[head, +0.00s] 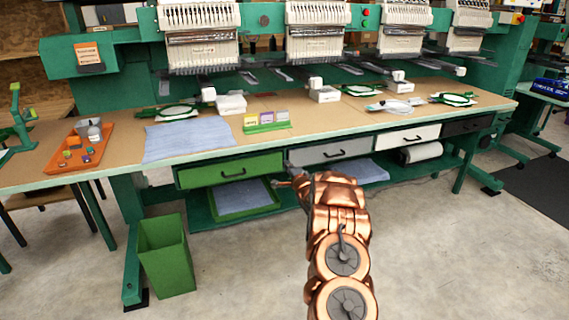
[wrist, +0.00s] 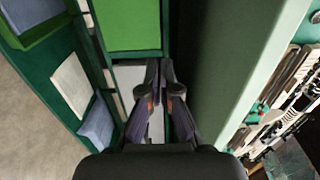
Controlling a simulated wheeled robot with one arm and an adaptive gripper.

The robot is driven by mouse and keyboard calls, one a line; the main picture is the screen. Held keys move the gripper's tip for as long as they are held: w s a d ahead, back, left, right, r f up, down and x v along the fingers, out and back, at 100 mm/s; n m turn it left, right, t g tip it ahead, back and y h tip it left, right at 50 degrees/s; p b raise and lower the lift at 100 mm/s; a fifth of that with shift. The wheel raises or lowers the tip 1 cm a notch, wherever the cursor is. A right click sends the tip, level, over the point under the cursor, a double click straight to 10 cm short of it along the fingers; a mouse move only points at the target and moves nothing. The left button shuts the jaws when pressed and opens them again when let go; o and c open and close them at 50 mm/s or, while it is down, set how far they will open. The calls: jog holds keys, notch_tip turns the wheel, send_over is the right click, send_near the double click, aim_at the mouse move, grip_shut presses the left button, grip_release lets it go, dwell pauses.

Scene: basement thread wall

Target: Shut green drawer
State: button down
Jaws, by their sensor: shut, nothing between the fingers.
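My gripper (head: 287,182) is in front of the boundary between these two drawers, low at the front of the table. In the wrist view the green drawer front (wrist: 131,25) fills the top, ahead of my gripper (wrist: 166,66). The fingers are together and empty; I cannot tell whether they touch anything.
A white drawer (head: 408,136) and a black drawer (head: 467,125) continue to the right. A green tray (head: 232,214) with blue cloth lies on the low shelf. A green bin (head: 165,257) stands on the floor at left.

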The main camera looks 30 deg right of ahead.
jog(key=shift+v, duration=2.95)
jog(key=s+a+r+n+g+y, duration=0.1)
jog(key=a+r+n+g, duration=0.3)
jog(key=a, duration=0.7)
jog(key=s+a+n+g+y, duration=0.2)
jog(key=s+a+n+g, duration=0.4)
jog(key=s+a, duration=0.6)
jog(key=s+a+r+n+g, duration=0.2)
jog(key=s+a+n+g, duration=0.3)
jog(key=s, duration=0.9)
jog(key=s+a+r+n+g+y, duration=0.15)
jog(key=s+a, duration=0.45)
jog(key=s, duration=0.8)
jog(key=s+a+r+n+g, duration=0.2)
jog(key=s+a+n+g, duration=0.3)
jog(key=s, duration=0.9)
notch_tip(320, 180, up, 20)
jog(key=s+a+t+p, duration=0.1)
jog(key=t+p, duration=0.1)
jog(key=p, duration=1.6)
jog(key=shift+f+m+p, duration=0.2)
jog(key=shift+m+p, duration=0.1)
jog(key=shift+m, duration=0.05)
